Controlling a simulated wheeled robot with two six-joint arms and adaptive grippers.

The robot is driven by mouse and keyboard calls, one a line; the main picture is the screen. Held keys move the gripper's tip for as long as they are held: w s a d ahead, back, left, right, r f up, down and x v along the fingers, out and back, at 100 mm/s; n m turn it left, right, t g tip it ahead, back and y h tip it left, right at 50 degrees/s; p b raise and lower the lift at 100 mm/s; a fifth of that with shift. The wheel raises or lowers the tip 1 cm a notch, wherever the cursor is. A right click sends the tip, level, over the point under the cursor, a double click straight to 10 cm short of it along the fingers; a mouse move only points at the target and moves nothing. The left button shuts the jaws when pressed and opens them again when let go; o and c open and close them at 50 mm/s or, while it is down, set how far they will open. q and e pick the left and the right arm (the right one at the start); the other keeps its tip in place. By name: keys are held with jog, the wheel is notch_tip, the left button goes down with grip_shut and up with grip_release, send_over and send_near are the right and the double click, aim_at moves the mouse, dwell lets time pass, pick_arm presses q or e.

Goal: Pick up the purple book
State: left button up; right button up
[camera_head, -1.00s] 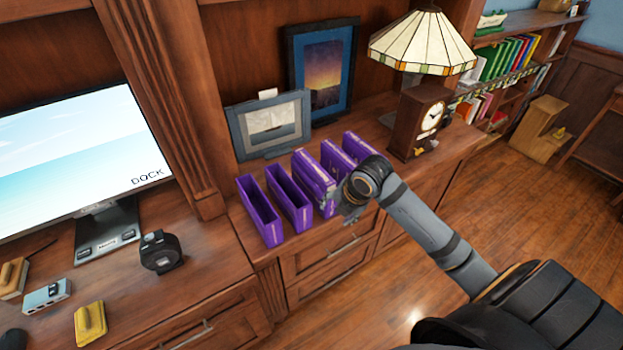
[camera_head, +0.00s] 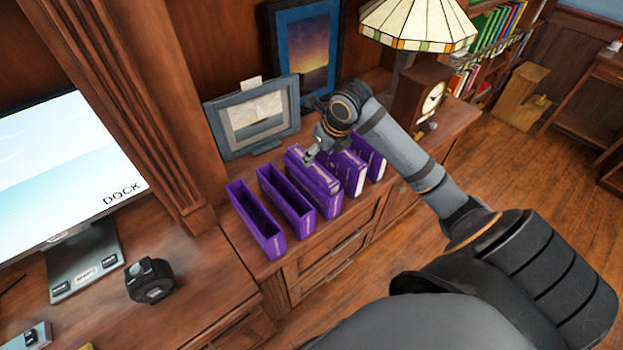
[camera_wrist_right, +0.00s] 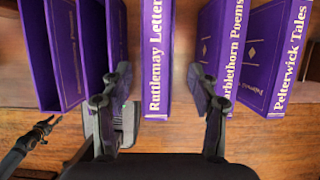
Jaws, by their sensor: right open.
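Several purple books or cases stand in a row on the wooden cabinet top. The two leftmost in the head view, one purple case (camera_head: 256,220) and another (camera_head: 287,195), look hollow and open at the top. The middle purple book (camera_head: 318,178) stands upright right of them. My right gripper (camera_head: 312,150) is over this book's top, partly in line with it. In the right wrist view, my right gripper (camera_wrist_right: 160,76) is open and empty, its fingers spread on either side of a book titled "Ruttlemay Letter…" (camera_wrist_right: 155,45). Contact cannot be told.
More purple books (camera_head: 344,174) stand close on the right. A small picture frame (camera_head: 255,118) and a larger one (camera_head: 308,50) stand behind. A clock (camera_head: 422,98) and lamp (camera_head: 420,25) are at the right. A monitor (camera_head: 65,165) is at the left.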

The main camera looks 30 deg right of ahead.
aim_at(313, 165)
jog(key=shift+w+f, duration=0.2)
jog(key=shift+f, duration=0.05)
jog(key=shift+a+f, duration=0.15)
jog(key=shift+f, duration=0.35)
jog(key=x, duration=0.4)
jog(key=shift+s+a+p, duration=0.1)
jog(key=shift+a+p, duration=0.05)
jog(key=shift+p, duration=0.2)
jog(key=shift+f, duration=0.1)
pick_arm(q)
jog(key=shift+w+r, duration=0.25)
jog(key=shift+w, duration=0.25)
jog(key=shift+w+r, duration=0.2)
jog(key=shift+w, duration=0.3)
pick_arm(e)
grip_shut()
